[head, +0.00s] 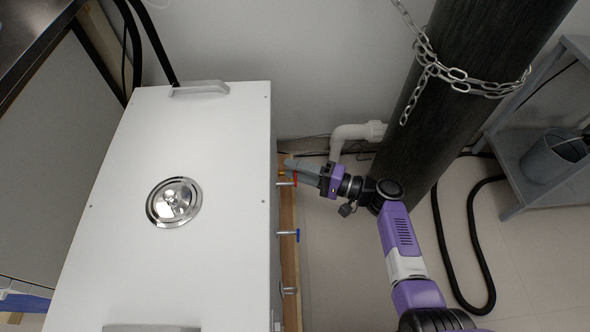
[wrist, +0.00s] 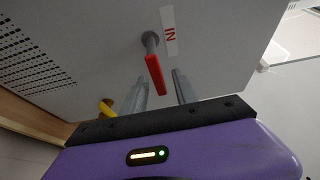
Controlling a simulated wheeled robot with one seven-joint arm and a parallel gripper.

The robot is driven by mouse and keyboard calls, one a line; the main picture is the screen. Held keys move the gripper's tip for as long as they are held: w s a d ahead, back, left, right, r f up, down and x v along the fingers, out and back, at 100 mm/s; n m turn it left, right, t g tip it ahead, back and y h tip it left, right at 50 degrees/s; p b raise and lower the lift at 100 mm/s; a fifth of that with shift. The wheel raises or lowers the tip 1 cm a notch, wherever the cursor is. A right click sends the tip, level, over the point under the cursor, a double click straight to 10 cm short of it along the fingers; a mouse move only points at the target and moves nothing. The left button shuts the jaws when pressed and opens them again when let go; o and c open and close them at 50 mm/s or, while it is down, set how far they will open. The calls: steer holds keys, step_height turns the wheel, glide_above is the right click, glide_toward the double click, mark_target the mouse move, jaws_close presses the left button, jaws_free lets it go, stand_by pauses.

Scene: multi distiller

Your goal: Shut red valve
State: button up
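The red valve (head: 287,184) is on the right side of the white machine (head: 235,130). In the wrist view its red lever (wrist: 155,75) hangs from a grey stem beside a white label reading "IN" (wrist: 169,30). My gripper (head: 290,164) reaches in from the right, close to the machine's side by the red valve. In the wrist view its two grey fingers (wrist: 160,84) are apart, one on each side of the lever's lower end. The gripper is open and holds nothing. I cannot tell whether a finger touches the lever.
A blue-handled valve (head: 297,235) and another small metal valve (head: 289,291) sit along the same side. A yellow part (wrist: 106,107) lies left of the fingers. A white pipe (head: 345,137), a dark column (head: 455,75) with a chain and a grey shelf (head: 520,165) stand right.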

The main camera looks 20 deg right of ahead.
jaws_close()
